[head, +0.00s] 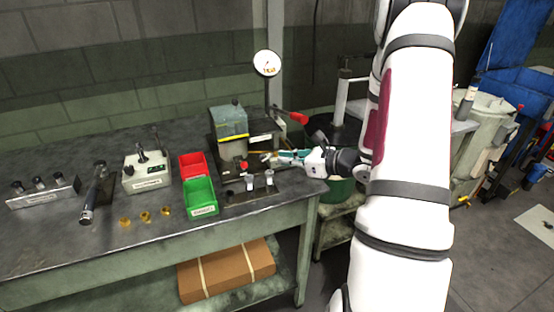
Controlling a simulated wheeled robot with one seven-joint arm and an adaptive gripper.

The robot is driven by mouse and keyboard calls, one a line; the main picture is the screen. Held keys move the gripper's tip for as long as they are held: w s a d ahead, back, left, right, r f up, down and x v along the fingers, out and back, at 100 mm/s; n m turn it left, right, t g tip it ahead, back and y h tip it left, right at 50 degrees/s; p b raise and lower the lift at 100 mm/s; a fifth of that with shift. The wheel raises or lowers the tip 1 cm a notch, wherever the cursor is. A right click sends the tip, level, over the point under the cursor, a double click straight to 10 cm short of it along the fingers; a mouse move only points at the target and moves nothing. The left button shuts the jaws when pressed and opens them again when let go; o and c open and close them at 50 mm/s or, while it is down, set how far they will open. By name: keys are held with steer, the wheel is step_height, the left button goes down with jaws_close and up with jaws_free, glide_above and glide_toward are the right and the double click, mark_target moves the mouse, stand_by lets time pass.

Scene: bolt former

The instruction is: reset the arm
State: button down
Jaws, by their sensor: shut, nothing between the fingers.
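My arm comes in from the upper right of the head view and bends down in front of the bench's right end. My gripper (277,160) points left, over the right part of the workbench (110,232), close to the front of the bolt former (231,124). Its fingers are small in the picture; they look shut with nothing held. The former has a yellow-edged clear guard, a round dial gauge (267,63) above it and a red-handled lever (298,117) on its right. Small metal posts stand on a dark plate (255,192) below the gripper.
Red (195,165) and green (200,197) bins stand left of the former. Several brass pieces (145,216), a grey block fixture (147,172), a dark cylindrical tool (97,192) and a post rack (43,191) lie further left. A cardboard box (226,271) sits on the lower shelf.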

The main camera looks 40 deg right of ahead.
steer(key=v, duration=0.7)
steer(key=shift+s+a, duration=0.2)
steer(key=shift+s, duration=0.15)
steer(key=shift+r, duration=0.1)
